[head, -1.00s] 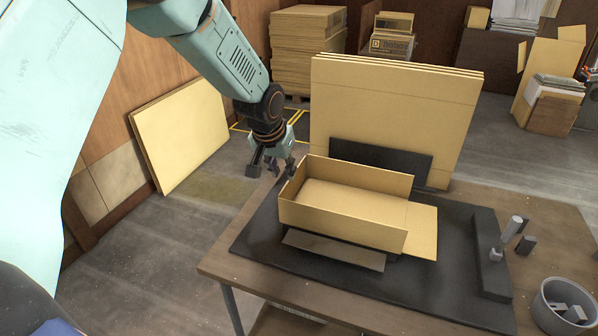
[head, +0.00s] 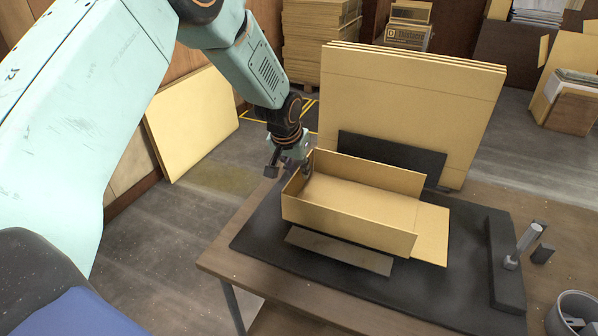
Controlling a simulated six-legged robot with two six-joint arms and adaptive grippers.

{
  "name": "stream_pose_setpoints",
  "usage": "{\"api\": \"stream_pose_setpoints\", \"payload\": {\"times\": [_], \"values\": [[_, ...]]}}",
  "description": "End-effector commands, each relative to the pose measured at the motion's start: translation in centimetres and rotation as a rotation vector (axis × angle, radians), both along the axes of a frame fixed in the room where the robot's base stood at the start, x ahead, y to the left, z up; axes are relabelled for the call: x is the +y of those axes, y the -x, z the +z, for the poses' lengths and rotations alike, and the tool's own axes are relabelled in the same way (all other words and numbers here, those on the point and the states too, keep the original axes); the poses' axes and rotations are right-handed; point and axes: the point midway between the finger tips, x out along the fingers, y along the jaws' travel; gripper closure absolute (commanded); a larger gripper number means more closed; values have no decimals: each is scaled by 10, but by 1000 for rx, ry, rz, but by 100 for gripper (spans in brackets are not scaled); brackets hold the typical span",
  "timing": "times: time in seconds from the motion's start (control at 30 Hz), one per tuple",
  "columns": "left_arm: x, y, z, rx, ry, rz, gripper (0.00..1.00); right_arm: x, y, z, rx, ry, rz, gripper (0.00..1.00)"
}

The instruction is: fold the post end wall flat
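A tan cardboard tray (head: 345,222) sits on a black mat (head: 270,238), with its long side walls and left end wall (head: 294,187) standing. At its right end, on the side of the grey post (head: 524,244), a flap (head: 433,236) lies flat, outward, and that end is open. My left gripper (head: 289,170) is at the tray's left end, its fingers spread apart. One finger is outside the left end wall and the other shows near the inside of the corner. I cannot tell whether it touches the wall. My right gripper is not in view.
A wooden table (head: 225,258) carries the mat. Tall cardboard sheets (head: 408,110) stand behind the tray against a black plate (head: 390,158). A dark bar (head: 505,270) lies at the mat's right edge. A grey bin (head: 556,325) is at the lower right.

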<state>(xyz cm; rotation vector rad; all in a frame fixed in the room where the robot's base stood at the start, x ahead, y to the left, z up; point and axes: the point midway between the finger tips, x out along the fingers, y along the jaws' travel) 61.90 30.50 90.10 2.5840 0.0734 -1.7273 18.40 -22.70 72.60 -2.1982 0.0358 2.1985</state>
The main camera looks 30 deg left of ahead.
Motion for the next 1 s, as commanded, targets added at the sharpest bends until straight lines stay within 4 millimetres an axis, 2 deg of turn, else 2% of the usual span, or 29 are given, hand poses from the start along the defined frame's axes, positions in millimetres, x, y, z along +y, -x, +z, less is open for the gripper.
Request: {"api": "stream_pose_setpoints", "payload": {"times": [0.03, 0.2, 0.47, 0.8, 1.0], "values": [[0, -2, -7, 0, 0, 1, 74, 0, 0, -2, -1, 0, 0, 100], [0, -8, -16, -1, 0, 0, 74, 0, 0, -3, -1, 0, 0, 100], [0, -10, -17, -1, 0, 0, 74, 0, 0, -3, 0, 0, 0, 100], [0, -11, -17, -1, 0, 0, 100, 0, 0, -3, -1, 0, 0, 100], [0, -10, -17, 0, 0, 0, 100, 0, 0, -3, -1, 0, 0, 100]]}}
